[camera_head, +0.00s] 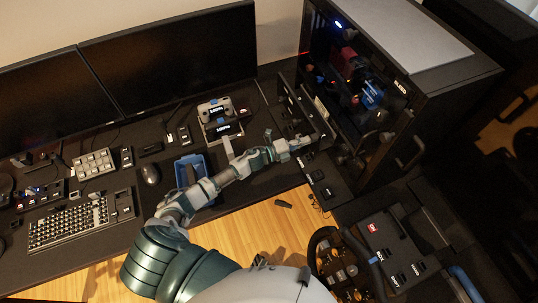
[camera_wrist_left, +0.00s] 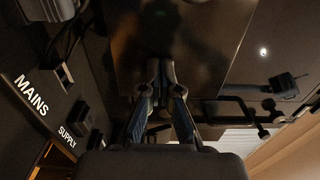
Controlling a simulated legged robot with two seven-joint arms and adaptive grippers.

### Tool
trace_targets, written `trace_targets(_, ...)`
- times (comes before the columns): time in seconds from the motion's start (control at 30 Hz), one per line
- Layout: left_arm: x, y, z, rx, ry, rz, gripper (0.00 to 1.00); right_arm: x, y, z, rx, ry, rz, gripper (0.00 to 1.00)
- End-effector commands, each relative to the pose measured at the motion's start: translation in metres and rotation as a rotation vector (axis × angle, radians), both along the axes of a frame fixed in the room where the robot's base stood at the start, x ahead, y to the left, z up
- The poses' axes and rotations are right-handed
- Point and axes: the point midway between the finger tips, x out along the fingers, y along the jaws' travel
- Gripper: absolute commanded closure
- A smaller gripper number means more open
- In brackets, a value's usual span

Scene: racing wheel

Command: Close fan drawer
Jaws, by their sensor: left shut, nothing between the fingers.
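A dark, flat panel (camera_head: 298,106) stands out from the left side of the black computer case (camera_head: 408,130); it looks like the fan drawer, pulled out. My left gripper (camera_head: 303,141) is shut and empty, just in front of the panel's lower near end. In the left wrist view the closed fingertips (camera_wrist_left: 166,72) point at a dark, smooth panel face (camera_wrist_left: 200,35). I cannot tell whether they touch it. My right gripper is out of view.
A box marked MAINS SUPPLY (camera_wrist_left: 38,100) is close on the left in the wrist view. A blue bin (camera_head: 187,168) and a small display device (camera_head: 220,120) are beside my left arm. A steering wheel (camera_head: 343,265) is at the lower right.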

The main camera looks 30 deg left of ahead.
Motion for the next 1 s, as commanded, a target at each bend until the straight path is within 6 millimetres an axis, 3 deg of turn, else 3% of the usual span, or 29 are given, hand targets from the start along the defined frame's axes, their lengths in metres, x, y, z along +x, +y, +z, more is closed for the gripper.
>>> trace_targets(0.2,0.029,-0.025,-0.002,-0.001,-0.001,0.000,1.00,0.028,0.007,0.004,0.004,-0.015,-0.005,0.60)
trace_targets(0.5,0.053,-0.046,-0.001,-0.001,-0.001,0.000,1.00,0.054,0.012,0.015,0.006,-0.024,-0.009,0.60)
trace_targets(1.0,0.063,-0.054,0.002,-0.001,-0.002,0.002,1.00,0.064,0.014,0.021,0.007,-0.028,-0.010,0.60)
